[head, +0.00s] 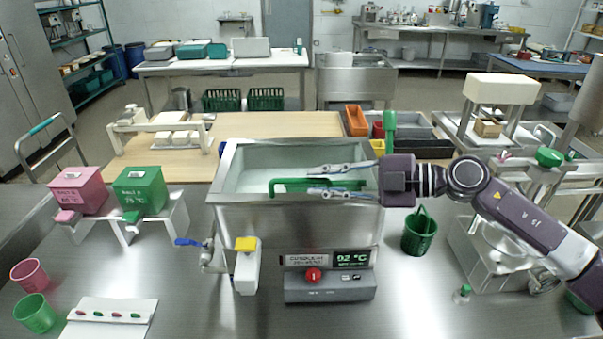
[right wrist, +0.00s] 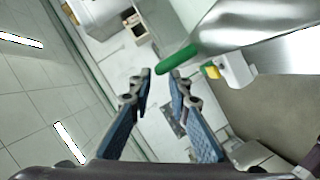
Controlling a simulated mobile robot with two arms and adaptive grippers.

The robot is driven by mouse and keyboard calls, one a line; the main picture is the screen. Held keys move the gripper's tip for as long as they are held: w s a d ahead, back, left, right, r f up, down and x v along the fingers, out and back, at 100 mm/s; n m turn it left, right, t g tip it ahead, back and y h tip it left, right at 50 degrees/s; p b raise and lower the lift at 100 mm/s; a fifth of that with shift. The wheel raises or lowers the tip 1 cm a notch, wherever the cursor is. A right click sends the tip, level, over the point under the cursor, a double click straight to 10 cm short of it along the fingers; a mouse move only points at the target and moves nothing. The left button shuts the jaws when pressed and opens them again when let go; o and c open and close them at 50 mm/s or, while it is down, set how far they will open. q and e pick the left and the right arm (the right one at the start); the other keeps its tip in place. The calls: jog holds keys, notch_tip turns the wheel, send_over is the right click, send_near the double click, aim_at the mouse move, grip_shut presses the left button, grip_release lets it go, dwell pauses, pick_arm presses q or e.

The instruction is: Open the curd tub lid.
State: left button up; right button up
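A square steel tub (head: 229,190) stands at the middle of the bench, with a pale surface inside; I cannot tell whether that is a lid or liquid. A long green bar-like handle (head: 290,184) lies across the tub's opening. My right gripper (head: 312,181) reaches in from the right over the tub, its fingers apart on either side of the bar's height. In the right wrist view, the fingers (right wrist: 158,72) are open with a clear gap, and a green bar end (right wrist: 177,60) shows at the right fingertip; contact is unclear. My left gripper is not in view. No curd label is readable.
A control box (head: 330,287) reading 92 °C and a yellow-topped valve (head: 246,243) are at the tub's front. Pink (head: 80,191) and green (head: 140,190) boxes stand on a rack at left. A green basket (head: 419,233) is at right.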

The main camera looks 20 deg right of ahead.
aim_at(309, 180)
jog(key=x, duration=0.3)
jog(key=shift+w+p, duration=0.15)
jog(key=shift+p, duration=0.25)
jog(key=shift+w+a+f, duration=0.2)
jog(key=shift+w+a, duration=0.2)
jog(key=shift+a, duration=0.2)
jog(key=shift+f, duration=0.1)
grip_shut()
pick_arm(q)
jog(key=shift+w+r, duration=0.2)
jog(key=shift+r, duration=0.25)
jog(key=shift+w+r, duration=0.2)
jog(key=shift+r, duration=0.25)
